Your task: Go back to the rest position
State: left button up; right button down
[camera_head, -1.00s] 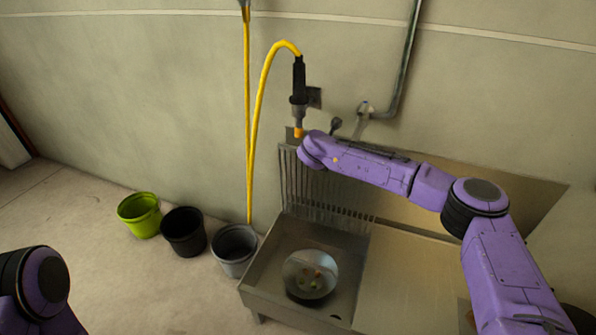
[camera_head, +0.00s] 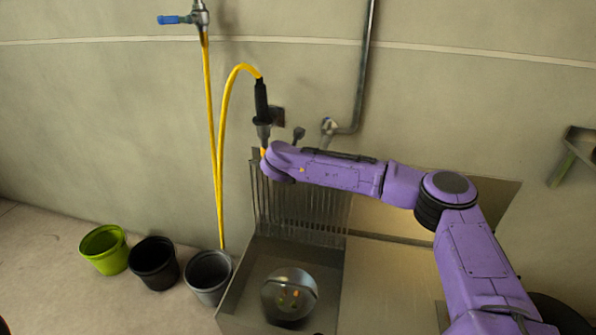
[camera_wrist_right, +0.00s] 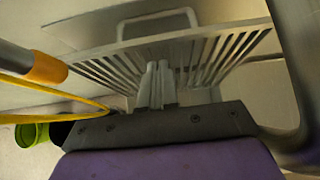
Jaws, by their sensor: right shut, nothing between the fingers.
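My right arm (camera_head: 340,172) comes in from the lower right in the head view and reaches across above the sink. Its wrist ends just in front of the hanging spray nozzle (camera_head: 262,105), and its gripper is hidden there. In the right wrist view my right gripper (camera_wrist_right: 158,88) shows its two pale fingers together, with nothing between them. Beyond them is the slatted metal rack (camera_wrist_right: 190,50). The nozzle's orange tip (camera_wrist_right: 48,68) is to the left, apart from the fingers. My left gripper is not in view.
The metal sink (camera_head: 245,290) holds a round bowl (camera_head: 289,318) with small colored bits. Green (camera_head: 104,250), black (camera_head: 154,263) and grey (camera_head: 208,277) buckets stand to its left. A yellow hose (camera_head: 213,150) hangs by the wall. A shelf bracket (camera_head: 575,155) is at right.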

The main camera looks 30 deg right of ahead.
jog(key=v, duration=0.5)
jog(key=shift+s+a+r, duration=0.15)
jog(key=shift+s+r, duration=0.1)
jog(key=shift+r, duration=0.05)
